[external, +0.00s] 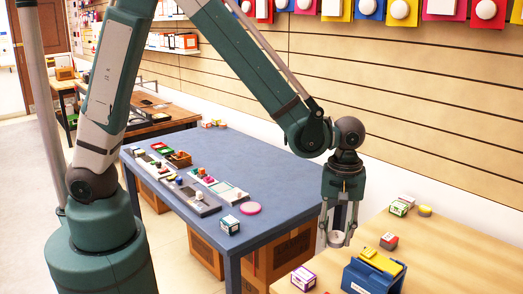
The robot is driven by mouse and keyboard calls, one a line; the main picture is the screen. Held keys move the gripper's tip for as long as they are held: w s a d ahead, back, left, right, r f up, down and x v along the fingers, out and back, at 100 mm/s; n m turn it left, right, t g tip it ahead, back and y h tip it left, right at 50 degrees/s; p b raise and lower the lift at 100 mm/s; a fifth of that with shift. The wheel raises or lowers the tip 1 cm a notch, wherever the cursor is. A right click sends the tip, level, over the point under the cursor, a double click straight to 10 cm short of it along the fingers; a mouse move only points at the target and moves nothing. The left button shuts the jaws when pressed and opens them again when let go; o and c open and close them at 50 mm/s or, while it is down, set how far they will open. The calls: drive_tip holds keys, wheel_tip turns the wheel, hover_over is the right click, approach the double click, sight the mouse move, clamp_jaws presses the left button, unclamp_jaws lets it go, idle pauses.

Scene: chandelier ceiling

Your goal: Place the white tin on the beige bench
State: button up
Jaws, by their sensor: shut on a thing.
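My gripper (337,230) points down at the right of the external view, its fingers shut on the white tin (336,240). The tin is small, round and pale, held low between the fingertips; the fingers partly cover it. The beige bench (450,252) is the light wooden top at the lower right. The tin appears in front of the bench's left edge, near the gap beside the blue table. I cannot tell how high it is above the bench top.
On the bench are a blue holder with a yellow top (375,270), a purple-white box (303,279), a grey-red block (389,241), a green-white box (401,206) and a yellow round tin (425,210). A blue table (270,175) with several small items stands left.

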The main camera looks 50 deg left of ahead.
hover_over(332, 269)
drive_tip(key=shift+f+b, duration=0.35)
drive_tip(key=shift+f, duration=2.45)
drive_tip(key=shift+f, duration=1.85)
drive_tip(key=shift+f+b, duration=0.15)
drive_tip(key=shift+b, duration=0.3)
drive_tip(key=o, duration=0.9)
drive_tip(key=shift+r+p, duration=0.95)
drive_tip(key=shift+r, duration=5.2)
